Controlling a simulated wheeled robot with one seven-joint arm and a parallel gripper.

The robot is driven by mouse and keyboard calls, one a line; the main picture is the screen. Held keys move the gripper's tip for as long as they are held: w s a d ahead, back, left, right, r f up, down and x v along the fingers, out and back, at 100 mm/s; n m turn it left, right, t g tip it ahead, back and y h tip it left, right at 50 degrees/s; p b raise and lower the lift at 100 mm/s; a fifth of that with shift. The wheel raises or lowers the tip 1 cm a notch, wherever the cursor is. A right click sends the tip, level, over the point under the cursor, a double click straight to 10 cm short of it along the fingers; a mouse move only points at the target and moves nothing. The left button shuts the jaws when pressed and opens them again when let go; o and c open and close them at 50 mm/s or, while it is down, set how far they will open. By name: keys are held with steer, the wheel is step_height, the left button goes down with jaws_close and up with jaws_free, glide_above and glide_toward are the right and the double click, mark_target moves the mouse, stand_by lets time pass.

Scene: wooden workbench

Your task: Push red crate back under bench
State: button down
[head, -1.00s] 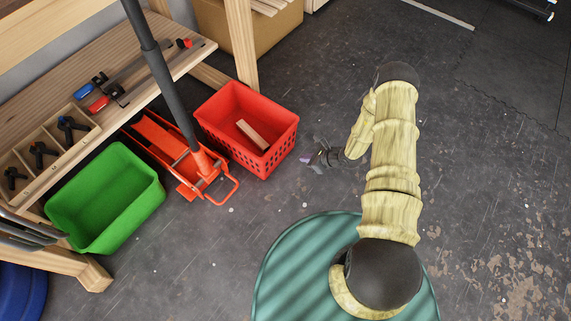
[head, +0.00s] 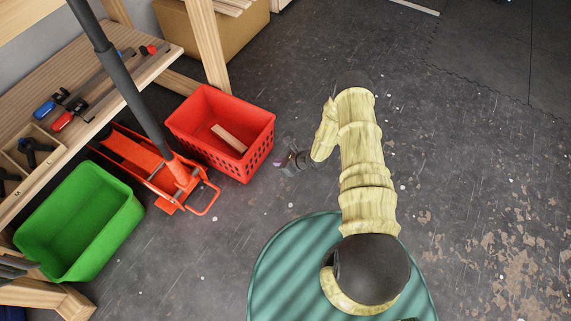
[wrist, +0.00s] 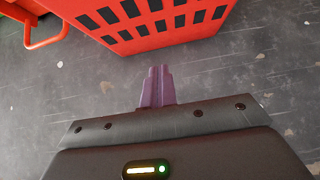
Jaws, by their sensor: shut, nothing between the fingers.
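The red crate (head: 256,146) stands on the floor beside the bench, with a small wooden block (head: 228,138) lying in it. Its perforated side also shows across the top of the wrist view (wrist: 150,24). My gripper (head: 279,163) is low, just right of the crate's near corner in the head view. In the wrist view its purple fingers (wrist: 157,84) are together and empty, pointing at the crate's side. A strip of floor shows between the fingertips and the crate in that view. The wooden bench (head: 92,95) is on the left.
An orange floor jack (head: 140,157) with a long dark handle stands immediately left of the crate. A green bin (head: 82,220) is further left. A wooden bench leg (head: 208,50) rises behind the crate, and a cardboard box (head: 190,32) lies beyond. Floor to the right is open.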

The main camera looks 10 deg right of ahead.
mark_target(259, 159)
steer(key=b+x, duration=0.2)
steer(key=x, duration=0.2)
steer(key=shift+w+a+f, duration=0.1)
steer(key=shift+a+f, duration=0.1)
steer(key=shift+f, duration=0.15)
steer(key=shift+w+a+r+b, duration=0.15)
steer(key=shift+w+a+b, duration=0.6)
steer(key=shift+a+b, duration=0.2)
steer(key=shift+w+a+r, duration=0.15)
steer(key=shift+w+a, duration=0.2)
steer(key=shift+a, duration=0.05)
steer(key=shift+r, duration=0.1)
